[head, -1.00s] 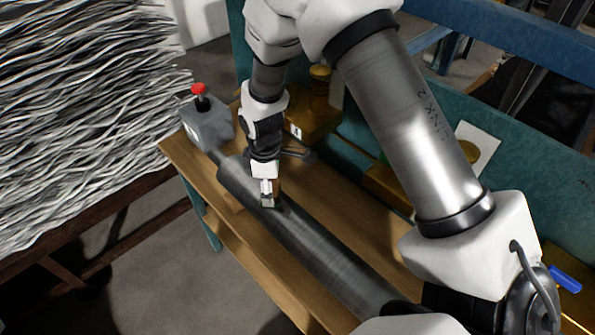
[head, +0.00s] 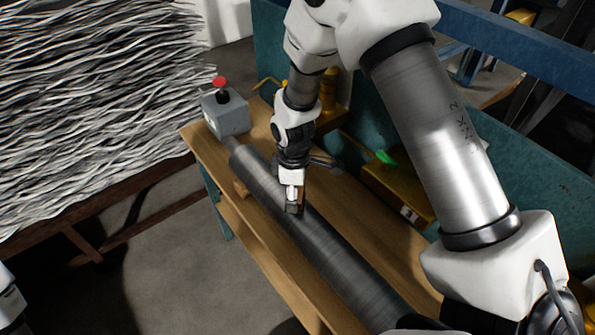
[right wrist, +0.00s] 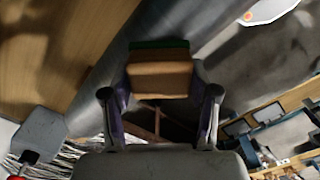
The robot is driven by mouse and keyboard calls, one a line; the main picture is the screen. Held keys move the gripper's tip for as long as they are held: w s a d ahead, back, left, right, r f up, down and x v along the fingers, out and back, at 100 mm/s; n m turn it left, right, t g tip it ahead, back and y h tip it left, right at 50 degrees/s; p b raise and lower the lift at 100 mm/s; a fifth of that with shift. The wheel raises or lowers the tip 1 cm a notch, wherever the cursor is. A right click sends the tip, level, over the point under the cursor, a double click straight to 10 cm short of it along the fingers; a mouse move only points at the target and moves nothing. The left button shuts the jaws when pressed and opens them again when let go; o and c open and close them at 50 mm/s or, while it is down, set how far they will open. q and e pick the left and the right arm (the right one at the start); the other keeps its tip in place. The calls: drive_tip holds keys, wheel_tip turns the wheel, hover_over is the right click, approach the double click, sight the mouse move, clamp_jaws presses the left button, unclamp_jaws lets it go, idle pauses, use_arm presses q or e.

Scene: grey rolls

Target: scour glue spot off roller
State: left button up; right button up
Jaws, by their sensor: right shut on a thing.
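The grey metal roller (head: 345,265) lies slantwise on the wooden bench; it also shows as a grey band in the right wrist view (right wrist: 98,98). My right gripper (head: 293,208) is over the roller's upper side, towards its far end. In the right wrist view my right gripper (right wrist: 160,105) is shut on a tan block with a green layer, the scouring pad (right wrist: 160,78). The pad's green side faces the roller; I cannot tell whether it touches. I see no glue spot. My left gripper is not in view.
A grey box with a red button (head: 225,112) stands at the roller's far end. A yellow tray (head: 395,190) with a green item (head: 387,157) lies behind the roller. The wooden bench (head: 265,255) has a teal back panel. Stacked wavy grey strands (head: 90,90) fill the left.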

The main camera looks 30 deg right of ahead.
wheel_tip(320, 180, up, 3)
drive_tip(key=shift+w+f+p, duration=0.1)
drive_tip(key=shift+w+p, duration=0.05)
drive_tip(key=shift+p, duration=0.15)
drive_tip(key=shift+w+r+p, duration=0.25)
drive_tip(key=shift+r+p, duration=0.75)
drive_tip(key=shift+p, duration=0.05)
wheel_tip(320, 180, up, 3)
drive_tip(key=p, duration=0.2)
drive_tip(key=shift+s+p, duration=0.15)
drive_tip(key=shift+p, duration=0.15)
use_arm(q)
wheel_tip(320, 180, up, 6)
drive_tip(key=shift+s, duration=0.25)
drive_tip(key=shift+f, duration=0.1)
use_arm(e)
drive_tip(key=shift+f, duration=0.1)
